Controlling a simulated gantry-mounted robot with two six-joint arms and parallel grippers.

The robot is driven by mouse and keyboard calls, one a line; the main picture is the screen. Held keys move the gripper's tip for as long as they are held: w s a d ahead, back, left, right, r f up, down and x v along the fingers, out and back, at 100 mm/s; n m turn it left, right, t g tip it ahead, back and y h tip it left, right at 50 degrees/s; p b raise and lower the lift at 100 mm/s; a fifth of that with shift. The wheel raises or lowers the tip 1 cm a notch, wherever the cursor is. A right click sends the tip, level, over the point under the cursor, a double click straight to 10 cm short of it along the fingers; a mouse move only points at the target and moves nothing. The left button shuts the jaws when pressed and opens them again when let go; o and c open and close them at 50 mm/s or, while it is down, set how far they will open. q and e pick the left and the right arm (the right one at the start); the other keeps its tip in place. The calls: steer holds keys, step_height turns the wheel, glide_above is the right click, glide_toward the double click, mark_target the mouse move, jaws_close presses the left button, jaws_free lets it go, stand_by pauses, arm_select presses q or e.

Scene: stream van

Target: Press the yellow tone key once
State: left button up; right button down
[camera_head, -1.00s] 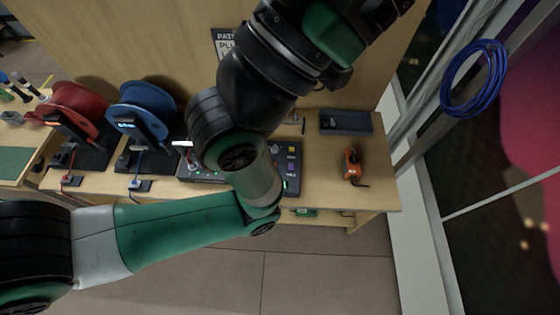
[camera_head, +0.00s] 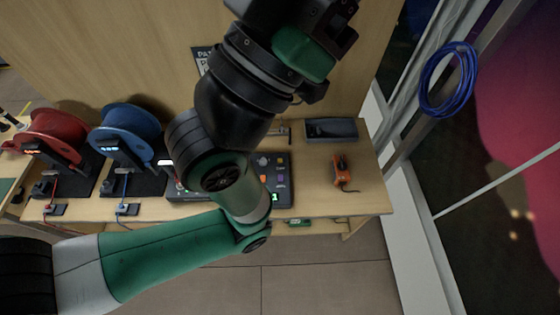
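A dark control panel (camera_head: 187,195) lies on the wooden bench, partly hidden behind my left arm. Its right part shows small coloured keys. A small yellowish key (camera_head: 280,161) sits near the top right, above a purple one (camera_head: 281,181); I cannot read their labels. A green light shows near the panel's lower edge. My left arm comes in from the left, bends below the panel and rises across its middle to the top edge. No fingertips of my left gripper show. My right gripper is not in view.
Red (camera_head: 58,133) and blue (camera_head: 126,125) cable reels stand to the left. A blue cable coil (camera_head: 448,80) hangs at the window frame. A wooden wall rises behind the bench.

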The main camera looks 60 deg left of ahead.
arm_select(q)
jaws_close()
stand_by(1.4)
